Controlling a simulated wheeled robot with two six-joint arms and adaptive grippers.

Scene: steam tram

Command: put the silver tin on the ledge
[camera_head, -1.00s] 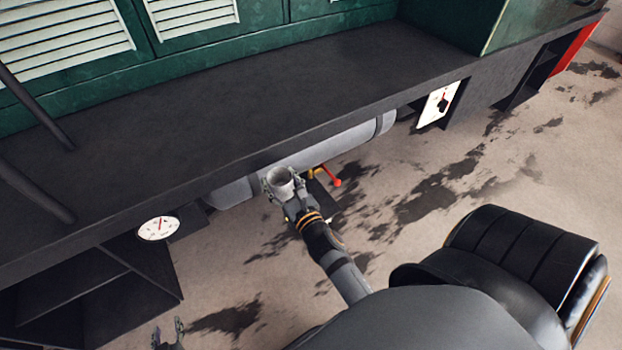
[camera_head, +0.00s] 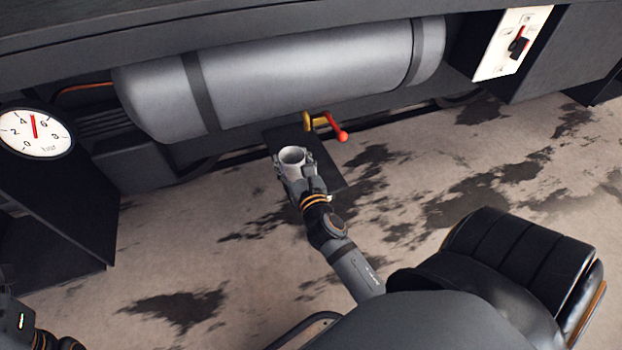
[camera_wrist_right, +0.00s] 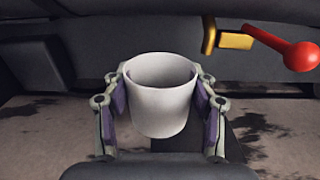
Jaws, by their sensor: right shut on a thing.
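The silver tin (camera_head: 292,157) is a pale grey, open-topped cup, upright in my right gripper (camera_head: 294,168). In the right wrist view the tin (camera_wrist_right: 160,108) sits between the two fingers, whose purple pads touch its sides. The ledge (camera_head: 130,29) is the dark running board across the top of the head view. Only its front part shows, and its top surface is mostly out of frame. The tin is below the ledge and on the near side of it, apart from it. Part of my left arm shows at the lower left, without its fingers.
A grey cylindrical tank (camera_head: 300,75) hangs under the ledge. A red-knobbed lever (camera_head: 342,136) on a yellow valve (camera_head: 312,121) is close behind the tin. A round gauge (camera_head: 34,132) is at left, a white switch panel (camera_head: 512,42) at right. Stained floor lies open below.

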